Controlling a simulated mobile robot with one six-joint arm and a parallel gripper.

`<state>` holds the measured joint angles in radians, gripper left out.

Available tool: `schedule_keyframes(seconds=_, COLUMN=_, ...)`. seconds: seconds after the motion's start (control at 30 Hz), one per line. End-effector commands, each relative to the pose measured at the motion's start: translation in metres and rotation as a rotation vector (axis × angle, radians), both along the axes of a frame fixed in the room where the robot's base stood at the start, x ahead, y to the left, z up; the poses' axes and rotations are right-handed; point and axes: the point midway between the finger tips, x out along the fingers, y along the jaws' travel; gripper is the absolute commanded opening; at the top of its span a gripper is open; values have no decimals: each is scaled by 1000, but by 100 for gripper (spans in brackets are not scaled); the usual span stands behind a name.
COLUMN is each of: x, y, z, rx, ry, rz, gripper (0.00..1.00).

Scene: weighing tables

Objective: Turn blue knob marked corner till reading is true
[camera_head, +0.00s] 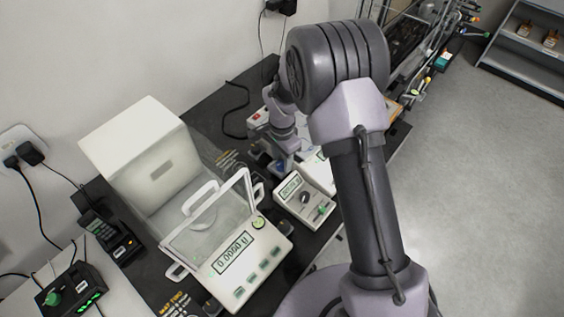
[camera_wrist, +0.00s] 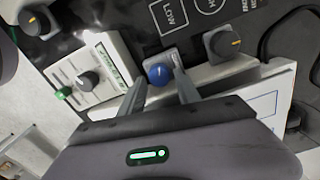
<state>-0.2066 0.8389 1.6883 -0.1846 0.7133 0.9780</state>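The blue knob (camera_wrist: 159,74) shows in the wrist view as a round blue top between the two grey fingers of my gripper (camera_wrist: 159,77). The fingers are apart, one on each side of the knob; I cannot tell whether they touch it. A corner marking on it is not legible. In the head view my gripper (camera_head: 283,160) is low over the dark bench, and the knob is mostly hidden. The white balance (camera_head: 264,268) has a display (camera_head: 233,252) that seems to read 0.0060 g.
A white meter (camera_head: 306,203) with a small display and dark dial stands beside the balance; it also shows in the wrist view (camera_wrist: 98,72). Dark knobs (camera_wrist: 222,44) and (camera_wrist: 36,22) stand near the blue one. A black box (camera_head: 72,288) sits at lower left. Open floor lies right.

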Motion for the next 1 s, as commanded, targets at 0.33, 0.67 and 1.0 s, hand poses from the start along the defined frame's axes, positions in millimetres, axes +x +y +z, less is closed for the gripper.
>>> schedule_keyframes(seconds=0.33, x=0, y=0, z=-9, rx=0, ry=0, rz=0, gripper=39)
schedule_keyframes(seconds=0.67, x=0, y=0, z=-9, rx=0, ry=0, rz=1, gripper=0)
schedule_keyframes(seconds=1.0, x=0, y=0, z=-9, rx=0, ry=0, rz=139, gripper=0)
